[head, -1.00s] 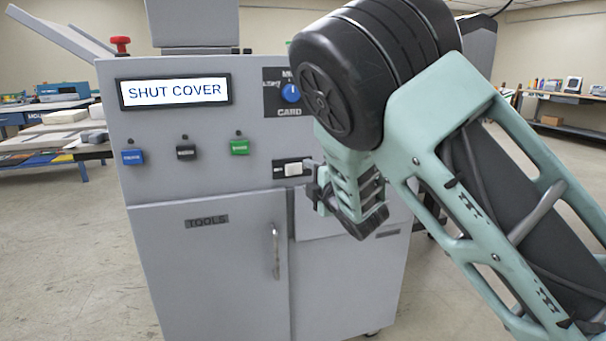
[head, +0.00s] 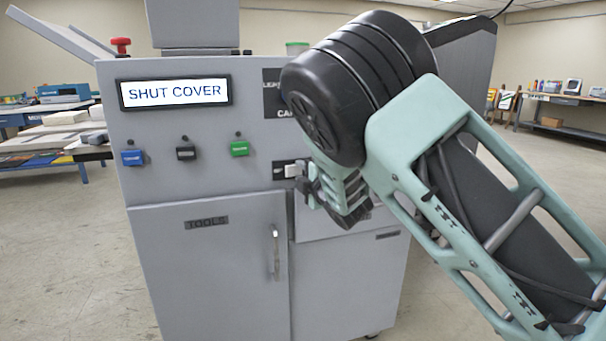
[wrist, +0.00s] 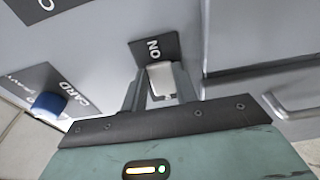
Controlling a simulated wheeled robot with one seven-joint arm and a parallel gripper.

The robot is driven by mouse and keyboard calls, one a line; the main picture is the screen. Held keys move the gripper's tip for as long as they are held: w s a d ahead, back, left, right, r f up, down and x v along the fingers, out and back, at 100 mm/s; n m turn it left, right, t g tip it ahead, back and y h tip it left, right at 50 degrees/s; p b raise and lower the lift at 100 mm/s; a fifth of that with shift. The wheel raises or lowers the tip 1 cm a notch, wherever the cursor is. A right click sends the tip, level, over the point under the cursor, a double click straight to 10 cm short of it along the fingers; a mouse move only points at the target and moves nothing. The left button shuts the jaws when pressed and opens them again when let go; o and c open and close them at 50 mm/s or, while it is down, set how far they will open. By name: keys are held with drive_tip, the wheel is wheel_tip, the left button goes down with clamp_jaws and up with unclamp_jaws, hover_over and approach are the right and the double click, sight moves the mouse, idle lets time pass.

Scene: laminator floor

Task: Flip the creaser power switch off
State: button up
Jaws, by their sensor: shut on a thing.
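The creaser power switch is a white rocker (head: 290,171) on a dark plate low on the right of the grey machine's front panel. In the head view my gripper hides the right end of the switch plate.
The grey machine (head: 160,260) carries a "SHUT COVER" display (head: 175,92) and blue, black and green buttons (head: 239,149). A blue knob (wrist: 48,105) shows in the wrist view. The tools door has an upright handle (head: 276,252). Open floor (head: 70,270) lies to the left.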

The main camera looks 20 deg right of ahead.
drive_tip(key=shift+s+a+r+m+h+p, duration=0.1)
drive_tip(key=shift+a+m+h+p, duration=0.1)
drive_tip(key=shift+m+h, duration=0.5)
drive_tip(key=shift+s+a+m+h+p, duration=0.15)
drive_tip(key=shift+m+h, duration=0.25)
drive_tip(key=shift+h, duration=0.6)
drive_tip(key=shift+a+m+h+p, duration=0.15)
drive_tip(key=shift+m+h+p, duration=0.45)
drive_tip(key=shift+h, duration=0.5)
drive_tip(key=o, duration=1)
drive_tip(key=s+a, duration=0.1)
drive_tip(key=s, duration=0.4)
drive_tip(key=s+a+p, duration=0.1)
drive_tip(key=s, duration=0.5)
drive_tip(key=s+a, duration=0.1)
drive_tip(key=s, duration=0.5)
drive_tip(key=shift+p, duration=0.4)
